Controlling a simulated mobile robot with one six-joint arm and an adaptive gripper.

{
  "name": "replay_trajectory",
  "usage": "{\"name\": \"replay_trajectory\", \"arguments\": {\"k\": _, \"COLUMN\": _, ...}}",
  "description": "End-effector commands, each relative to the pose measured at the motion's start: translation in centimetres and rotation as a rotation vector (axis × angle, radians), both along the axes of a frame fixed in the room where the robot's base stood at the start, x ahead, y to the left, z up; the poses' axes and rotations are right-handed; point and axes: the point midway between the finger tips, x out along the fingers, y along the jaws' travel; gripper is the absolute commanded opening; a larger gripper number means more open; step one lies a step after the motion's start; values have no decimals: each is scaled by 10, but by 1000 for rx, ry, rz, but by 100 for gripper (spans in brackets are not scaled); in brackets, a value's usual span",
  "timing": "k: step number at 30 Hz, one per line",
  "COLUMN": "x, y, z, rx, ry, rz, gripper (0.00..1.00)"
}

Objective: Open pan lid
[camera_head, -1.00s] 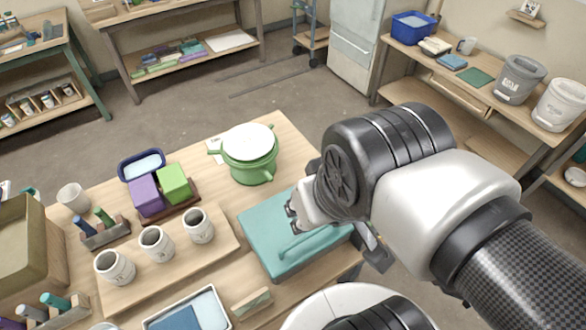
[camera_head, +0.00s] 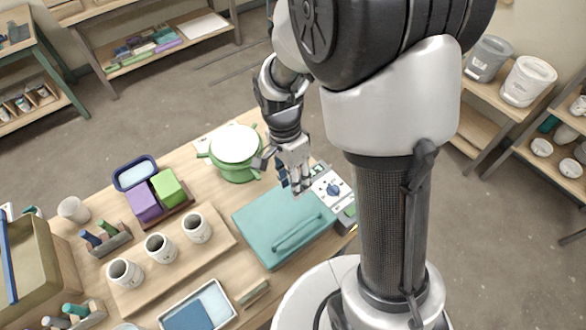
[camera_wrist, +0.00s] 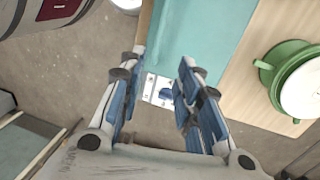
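A teal flat lid with a raised bar handle (camera_head: 285,222) lies shut at the table's right side, and a grey control panel with a blue dial (camera_head: 330,187) shows at its right end. In the wrist view the teal lid (camera_wrist: 197,35) fills the top middle, and the panel (camera_wrist: 162,92) shows between the fingers. A green pot (camera_head: 237,170) with a white round top stands left of my gripper; it shows at the right of the wrist view (camera_wrist: 300,82). My gripper (camera_head: 296,184) is open and empty, above the lid's far edge, with its fingers pointing down.
Several white cups stand on a wooden board (camera_head: 220,232) left of the lid. Purple and green blocks (camera_head: 168,188) and a blue-rimmed tray (camera_head: 135,172) are farther left. A blue and white tray (camera_head: 197,308) lies in front.

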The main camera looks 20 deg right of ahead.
Motion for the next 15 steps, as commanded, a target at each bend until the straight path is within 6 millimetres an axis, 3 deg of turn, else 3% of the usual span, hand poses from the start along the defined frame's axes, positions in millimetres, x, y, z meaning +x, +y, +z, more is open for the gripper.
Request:
{"name": "replay_trajectory", "arguments": {"k": 5, "x": -4, "y": -1, "z": -18, "rx": -2, "ry": 7, "rz": -9, "gripper": 31}}
{"name": "replay_trajectory", "arguments": {"k": 15, "x": -18, "y": -5, "z": -89, "rx": -2, "ry": 8, "rz": -6, "gripper": 31}}
